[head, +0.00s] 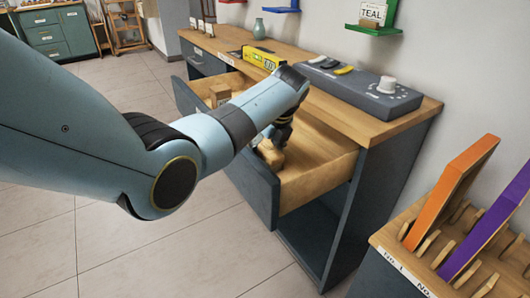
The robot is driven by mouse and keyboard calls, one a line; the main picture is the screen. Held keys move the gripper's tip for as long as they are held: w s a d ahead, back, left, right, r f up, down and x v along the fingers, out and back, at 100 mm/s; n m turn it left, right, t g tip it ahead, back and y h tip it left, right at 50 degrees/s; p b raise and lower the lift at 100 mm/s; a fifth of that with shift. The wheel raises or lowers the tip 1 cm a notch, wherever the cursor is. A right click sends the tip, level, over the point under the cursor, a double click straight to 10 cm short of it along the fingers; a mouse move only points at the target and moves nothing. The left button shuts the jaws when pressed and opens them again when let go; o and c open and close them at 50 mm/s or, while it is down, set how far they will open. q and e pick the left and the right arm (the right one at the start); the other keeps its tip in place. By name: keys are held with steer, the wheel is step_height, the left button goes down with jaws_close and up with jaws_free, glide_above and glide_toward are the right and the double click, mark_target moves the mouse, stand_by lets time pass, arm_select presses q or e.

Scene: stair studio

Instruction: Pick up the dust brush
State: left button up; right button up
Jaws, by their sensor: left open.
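My left gripper (279,132) points down into the open drawer (318,166) of the dark desk. It is open and mostly hidden behind my own wrist. A light wooden piece (270,154), likely the dust brush, lies in the drawer right below the fingers, near the front panel. My arm covers part of it, and I cannot tell whether the fingers touch it. Another wooden object (220,94) stands farther left in the drawer. My right gripper is not in view.
A rack (400,238) at the lower right holds orange (452,192) and purple (487,226) panels. The floor at the lower left is clear.

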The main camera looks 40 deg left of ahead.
mark_target(266, 146)
arm_select(q)
steer(key=shift+f, duration=0.1)
steer(key=c, duration=1.3)
steer(key=shift+b, duration=0.4)
step_height(266, 146, up, 6)
steer(key=shift+w+d+f+p, duration=0.15)
steer(key=shift+f+p, duration=0.1)
steer(key=shift+p, duration=0.95)
steer(key=d+r, duration=0.2)
steer(key=d, duration=0.1)
steer(key=d+r+p, duration=0.1)
steer(key=d+r, duration=0.1)
steer(key=d, duration=0.2)
steer(key=d+r+p, duration=0.1)
steer(key=d+r, duration=0.1)
steer(key=d, duration=0.2)
steer(key=shift+w+d, duration=0.15)
steer(key=shift+w, duration=0.25)
